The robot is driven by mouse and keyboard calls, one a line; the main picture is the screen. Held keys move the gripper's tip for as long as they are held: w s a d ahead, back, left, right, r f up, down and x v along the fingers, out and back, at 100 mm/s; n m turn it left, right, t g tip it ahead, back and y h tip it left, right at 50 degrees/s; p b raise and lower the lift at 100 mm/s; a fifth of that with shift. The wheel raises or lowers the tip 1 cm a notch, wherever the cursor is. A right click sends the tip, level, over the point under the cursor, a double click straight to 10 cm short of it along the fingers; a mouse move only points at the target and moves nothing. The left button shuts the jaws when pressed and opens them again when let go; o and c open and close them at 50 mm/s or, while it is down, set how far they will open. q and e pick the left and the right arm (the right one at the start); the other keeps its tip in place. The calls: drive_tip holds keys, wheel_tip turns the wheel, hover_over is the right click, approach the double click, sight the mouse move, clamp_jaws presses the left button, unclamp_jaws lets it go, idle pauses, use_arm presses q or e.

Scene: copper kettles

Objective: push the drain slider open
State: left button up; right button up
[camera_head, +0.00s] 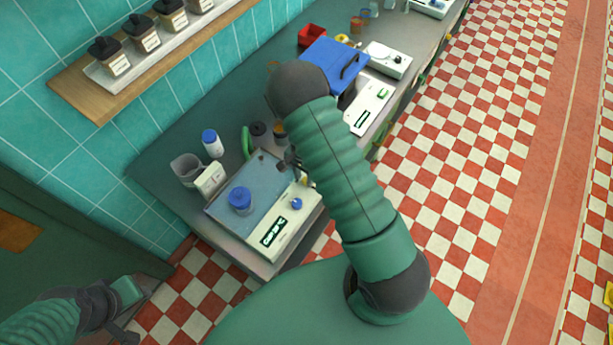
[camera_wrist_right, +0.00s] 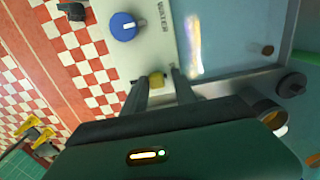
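The water bath (camera_head: 222,214) stands on the near end of the counter, with a white front panel, a blue knob (camera_head: 296,203) and a blue-capped jar (camera_head: 240,200) in its basin. In the right wrist view the knob (camera_wrist_right: 123,26) and the "WATER" label show on the panel. A small yellowish block (camera_wrist_right: 156,79), seemingly the drain slider, sits at the panel's end. My right gripper (camera_wrist_right: 159,75) is open, its fingers on either side of the block; contact is unclear. In the head view my right arm hides the slider. My left gripper (camera_head: 136,305) is low at left, away from the bath.
A white-capped beaker area at the bath's left holds a grey beaker (camera_head: 186,169) and a blue-capped bottle (camera_head: 212,143). A blue-lidded device (camera_head: 335,62) and a white scale (camera_head: 388,59) stand farther along the counter. A shelf with several jars (camera_head: 108,57) hangs on the wall.

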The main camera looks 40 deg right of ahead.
sight(303, 178)
drive_tip(key=shift+o, duration=0.5)
drive_tip(key=shift+w, duration=0.1)
wheel_tip(303, 178, up, 17)
drive_tip(key=b, duration=0.2)
drive_tip(key=shift+f, duration=0.15)
drive_tip(key=shift+w, duration=0.1)
drive_tip(key=s+a+f+n+t+b, duration=0.1)
drive_tip(key=s+a+f+n+b, duration=0.3)
drive_tip(key=a+n+b, duration=0.1)
drive_tip(key=s+a+f+n+t+b, duration=0.1)
drive_tip(key=s+a+f+n+b, duration=0.2)
drive_tip(key=s+a+n+b, duration=0.2)
drive_tip(key=a+n, duration=0.3)
drive_tip(key=n, duration=0.1)
drive_tip(key=shift+f+n+t, duration=0.3)
drive_tip(key=shift+f+n, duration=0.05)
drive_tip(key=shift+n, duration=0.05)
drive_tip(key=shift+s, duration=0.15)
